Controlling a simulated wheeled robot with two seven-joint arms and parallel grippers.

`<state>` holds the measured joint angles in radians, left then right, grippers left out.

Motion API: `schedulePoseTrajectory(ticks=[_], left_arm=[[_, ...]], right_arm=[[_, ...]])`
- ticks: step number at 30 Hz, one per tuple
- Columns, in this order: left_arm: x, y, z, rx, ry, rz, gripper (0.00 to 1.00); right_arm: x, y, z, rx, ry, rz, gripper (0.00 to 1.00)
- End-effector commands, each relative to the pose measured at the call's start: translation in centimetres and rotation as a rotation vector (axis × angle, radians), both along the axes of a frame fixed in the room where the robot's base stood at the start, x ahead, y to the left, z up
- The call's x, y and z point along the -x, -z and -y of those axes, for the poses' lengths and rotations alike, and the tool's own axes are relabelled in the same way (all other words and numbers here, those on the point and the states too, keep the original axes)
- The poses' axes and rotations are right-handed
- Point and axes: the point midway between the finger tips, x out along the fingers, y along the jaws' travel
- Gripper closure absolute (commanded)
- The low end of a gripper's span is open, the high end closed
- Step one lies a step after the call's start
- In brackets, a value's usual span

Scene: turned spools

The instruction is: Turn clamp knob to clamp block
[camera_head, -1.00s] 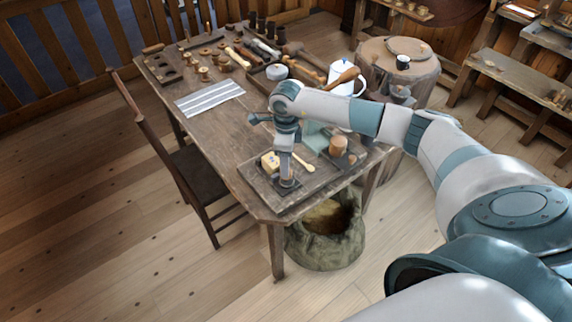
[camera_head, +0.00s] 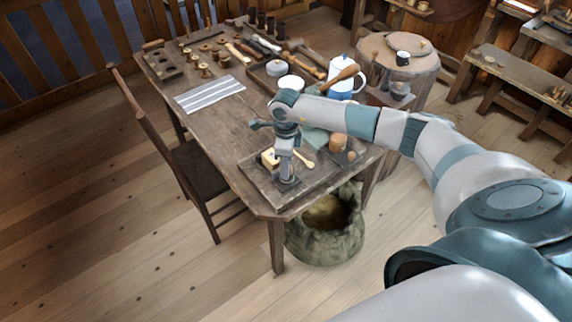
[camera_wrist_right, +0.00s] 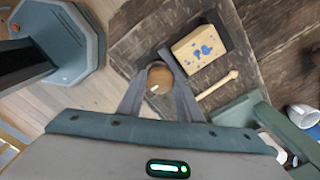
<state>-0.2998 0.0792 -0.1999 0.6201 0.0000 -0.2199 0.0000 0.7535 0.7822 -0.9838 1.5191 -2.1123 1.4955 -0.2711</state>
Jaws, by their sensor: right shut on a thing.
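A round brown wooden knob (camera_wrist_right: 161,76) is between the fingers of my right gripper (camera_wrist_right: 158,88) in the wrist view. The fingers are shut on it. In the head view, the right gripper (camera_head: 286,178) points down at the near end of the table, where it hides the knob. A pale wooden block (camera_wrist_right: 198,48) with blue marks lies beside the knob, apart from the fingers; it also shows in the head view (camera_head: 269,158), left of the gripper. Whether the clamp presses on the block cannot be told. My left gripper is not in view.
A small wooden stick (camera_wrist_right: 218,86) lies beside the block on a dark board (camera_head: 256,178). A wooden cylinder (camera_head: 339,142) stands to the right. Spools and tools fill the table's far end. A striped cloth (camera_head: 210,94) lies farther back, with bare tabletop nearby.

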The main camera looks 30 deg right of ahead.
Motion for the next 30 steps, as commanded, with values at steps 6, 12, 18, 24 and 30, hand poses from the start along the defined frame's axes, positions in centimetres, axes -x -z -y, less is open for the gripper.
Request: schedulePoseTrajectory(ticks=[6, 12, 18, 24, 30], left_arm=[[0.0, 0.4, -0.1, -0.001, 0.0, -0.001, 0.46], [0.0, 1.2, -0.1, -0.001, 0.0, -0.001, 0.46], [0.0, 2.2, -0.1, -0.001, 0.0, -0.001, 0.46], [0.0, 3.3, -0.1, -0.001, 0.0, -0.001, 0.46], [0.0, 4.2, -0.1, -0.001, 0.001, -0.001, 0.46]], right_arm=[[-0.1, 0.0, 0.0, -0.001, 0.042, 0.002, 0.9], [-0.1, 0.1, 0.0, 0.001, 0.138, 0.002, 0.9], [-0.1, 0.2, 0.0, -0.001, 0.289, 0.002, 0.9], [0.0, 0.2, 0.0, 0.0, 0.474, 0.001, 0.9], [-0.1, 0.1, 0.0, -0.001, 0.664, 0.003, 0.9]])
